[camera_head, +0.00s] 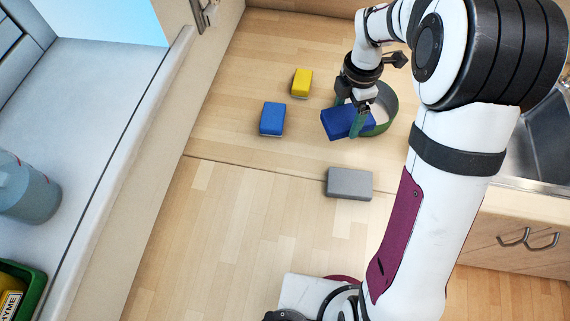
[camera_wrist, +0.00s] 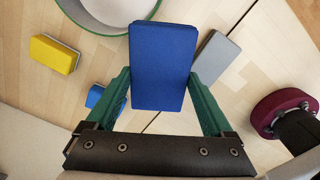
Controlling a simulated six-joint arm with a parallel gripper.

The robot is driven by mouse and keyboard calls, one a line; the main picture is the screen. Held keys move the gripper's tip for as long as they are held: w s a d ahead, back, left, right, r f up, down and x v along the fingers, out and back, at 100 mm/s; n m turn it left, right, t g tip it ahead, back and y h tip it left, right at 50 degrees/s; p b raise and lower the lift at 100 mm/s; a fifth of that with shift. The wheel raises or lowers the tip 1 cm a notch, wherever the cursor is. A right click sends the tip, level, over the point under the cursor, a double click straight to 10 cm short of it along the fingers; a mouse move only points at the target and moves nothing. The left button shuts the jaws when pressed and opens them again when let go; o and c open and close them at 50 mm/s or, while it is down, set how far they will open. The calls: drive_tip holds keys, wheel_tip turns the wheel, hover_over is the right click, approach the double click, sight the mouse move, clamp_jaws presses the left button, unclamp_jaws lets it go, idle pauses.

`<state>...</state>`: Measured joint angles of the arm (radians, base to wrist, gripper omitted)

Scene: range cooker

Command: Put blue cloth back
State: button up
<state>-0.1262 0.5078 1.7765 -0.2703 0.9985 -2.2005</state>
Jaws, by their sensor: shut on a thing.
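The blue cloth (camera_head: 340,122) looks like a thick rectangular block. My gripper (camera_head: 348,117) is shut on it, with a green finger on either side. In the wrist view the blue cloth (camera_wrist: 163,65) lies between the fingers of my gripper (camera_wrist: 159,84), its long side pointing away from the palm. It appears held above the wooden surface, beside the round green-rimmed container (camera_head: 391,104), and overlaps its edge in the picture. The exact height is unclear. A separate smaller blue block (camera_head: 271,119), like a sponge, lies to the left.
A yellow sponge (camera_head: 302,82) lies behind the smaller blue block. A grey block (camera_head: 349,184) lies in front of the held cloth. A sink (camera_head: 540,150) is at right; a pale ledge (camera_head: 100,90) runs along the left. The wooden surface at front left is clear.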

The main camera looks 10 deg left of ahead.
drive_tip(key=s+a+n, duration=0.3)
drive_tip(key=s, duration=0.7)
hover_over(281, 172)
wheel_tip(281, 172, down, 7)
drive_tip(key=shift+d+r, duration=0.1)
wheel_tip(281, 172, down, 4)
drive_tip(key=shift+f, duration=0.1)
drive_tip(key=shift+f, duration=0.1)
drive_tip(key=o, duration=0.9)
